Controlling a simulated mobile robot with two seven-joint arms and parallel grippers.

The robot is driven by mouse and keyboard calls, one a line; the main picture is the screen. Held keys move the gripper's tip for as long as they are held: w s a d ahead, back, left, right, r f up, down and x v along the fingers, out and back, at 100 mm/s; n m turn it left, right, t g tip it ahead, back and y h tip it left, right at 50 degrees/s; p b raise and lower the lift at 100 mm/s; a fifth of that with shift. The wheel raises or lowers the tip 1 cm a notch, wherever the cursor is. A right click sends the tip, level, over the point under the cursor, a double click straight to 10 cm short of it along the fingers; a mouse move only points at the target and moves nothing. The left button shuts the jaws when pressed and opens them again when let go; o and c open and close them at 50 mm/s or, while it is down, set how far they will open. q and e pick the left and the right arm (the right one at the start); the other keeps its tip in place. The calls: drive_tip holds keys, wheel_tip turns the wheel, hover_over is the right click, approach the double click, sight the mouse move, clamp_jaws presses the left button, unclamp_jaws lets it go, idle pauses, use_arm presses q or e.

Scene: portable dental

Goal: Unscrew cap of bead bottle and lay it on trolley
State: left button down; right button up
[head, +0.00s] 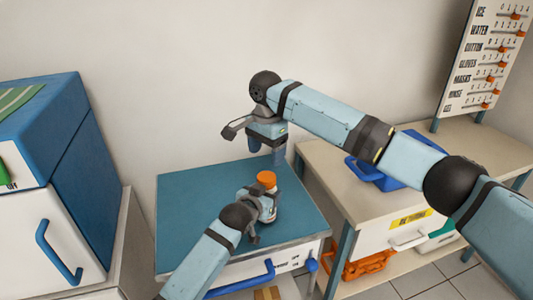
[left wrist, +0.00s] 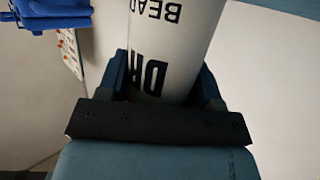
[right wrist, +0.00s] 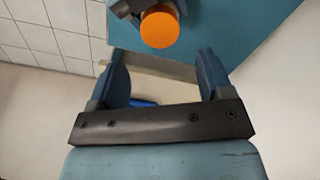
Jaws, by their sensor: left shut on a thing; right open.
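The bead bottle is white with black lettering in the left wrist view (left wrist: 172,45). Its orange cap (head: 267,179) is on top of it in the head view. My left gripper (head: 263,207) is shut around the bottle, which is upright at the trolley. Whether its base touches the trolley top is hidden. My right gripper (head: 266,151) is open and empty, above and behind the cap. In the right wrist view the orange cap (right wrist: 159,28) lies beyond the fingertips, not between them. The trolley (head: 190,205) has a bare blue-green top around the bottle.
A blue and white cabinet (head: 85,195) stands at the left. A beige bench (head: 335,180) at the right carries a blue container (head: 405,170). A slider board (head: 483,60) stands at the back right. The trolley's left and back areas are clear.

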sight(266, 176)
drive_tip(key=shift+f+m, duration=0.3)
drive_tip(key=shift+m, duration=0.2)
wheel_tip(266, 176, down, 8)
drive_tip(key=shift+r, duration=0.25)
drive_tip(key=shift+c, duration=0.4)
drive_tip(key=c, duration=0.8)
drive_tip(key=n, duration=0.6)
drive_tip(key=shift+n, duration=0.3)
drive_tip(key=shift+c, duration=0.2)
drive_tip(key=o, duration=1)
drive_tip(key=shift+r, duration=0.15)
